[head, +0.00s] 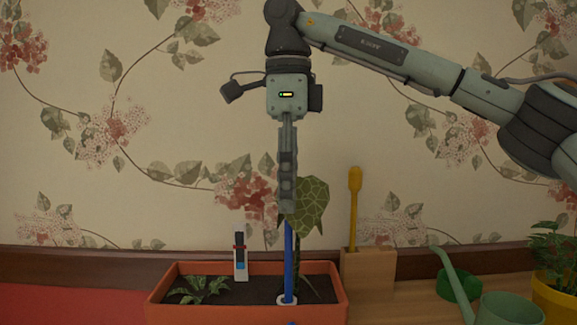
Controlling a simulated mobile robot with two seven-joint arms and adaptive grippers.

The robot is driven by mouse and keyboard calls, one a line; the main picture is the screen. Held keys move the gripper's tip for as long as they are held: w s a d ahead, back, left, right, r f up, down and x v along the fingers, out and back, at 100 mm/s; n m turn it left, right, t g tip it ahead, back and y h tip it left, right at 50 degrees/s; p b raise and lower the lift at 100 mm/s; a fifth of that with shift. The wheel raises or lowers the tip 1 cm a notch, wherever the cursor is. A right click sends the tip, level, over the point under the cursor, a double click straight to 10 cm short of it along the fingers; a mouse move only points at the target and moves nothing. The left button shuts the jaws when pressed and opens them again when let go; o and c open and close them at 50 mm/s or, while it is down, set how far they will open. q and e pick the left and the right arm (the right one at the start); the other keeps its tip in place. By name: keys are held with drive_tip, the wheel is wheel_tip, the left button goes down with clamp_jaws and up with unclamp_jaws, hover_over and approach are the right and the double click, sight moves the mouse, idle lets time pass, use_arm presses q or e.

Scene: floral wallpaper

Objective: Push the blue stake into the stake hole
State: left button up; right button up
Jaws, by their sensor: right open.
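The blue stake (288,262) stands upright in the planter, its lower end at a white ring, the stake hole (281,301), in the soil near the front right. How deep it sits in the hole cannot be told. My right gripper (287,205) points straight down over the top of the stake. It is seen edge-on, with its fingers in line, and is open. Its tips hide the stake's top, so contact cannot be told. The orange planter (190,312) holds dark soil. My left gripper is not in view.
A patterned green leaf (312,205) stands right beside the stake. A white meter (240,262) and a small plant (200,288) are in the planter's left. A wooden block (368,273) with a yellow-handled tool (354,195), a green watering can (508,308) and a yellow pot (555,298) stand right.

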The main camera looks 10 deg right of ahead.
drive_tip(key=shift+f, duration=1.65)
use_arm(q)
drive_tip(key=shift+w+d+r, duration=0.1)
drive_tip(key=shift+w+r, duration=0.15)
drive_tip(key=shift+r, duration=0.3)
use_arm(e)
clamp_jaws()
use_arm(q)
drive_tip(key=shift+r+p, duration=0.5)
use_arm(e)
drive_tip(key=shift+r, duration=1.05)
drive_tip(key=shift+s+r, duration=0.1)
drive_tip(key=shift+r, duration=2.4)
